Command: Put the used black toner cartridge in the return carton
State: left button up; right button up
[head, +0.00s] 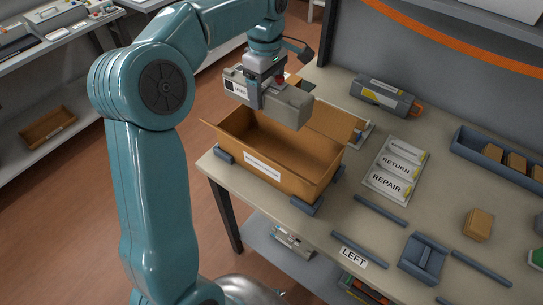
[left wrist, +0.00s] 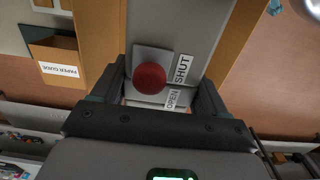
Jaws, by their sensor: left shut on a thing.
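My left gripper (head: 262,92) is shut on a grey toner cartridge (head: 292,107) with a white label on its end. It holds the cartridge over the open return carton (head: 238,150), about level with or above its rim. In the left wrist view the gripper (left wrist: 162,90) has its fingers on either side of the cartridge (left wrist: 190,25), which shows a red knob and SHUT and OPEN labels. Brown carton walls (left wrist: 97,35) show beside it. A second grey cartridge (head: 380,96) with an orange end lies at the back of the table. My right gripper is not seen.
Blue stops (head: 307,206) stand at the carton's corners. A card (head: 396,168) reads RETURN and REPAIR. A blue tray (head: 465,140) with tan blocks, a blue cradle (head: 422,275) and blue bars (head: 380,210) lie to the right. The carton stands by the table's left edge.

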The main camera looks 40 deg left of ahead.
aim_at(268, 115)
pick_arm(q)
notch_tip(268, 115, down, 20)
jog(key=shift+w+d+r+b, duration=0.1)
jog(key=shift+d+b, duration=0.05)
jog(key=shift+b, duration=0.15)
jog(key=o, duration=1.3)
jog(key=shift+o, duration=0.2)
notch_tip(268, 115, up, 12)
jog(key=shift+r, duration=0.1)
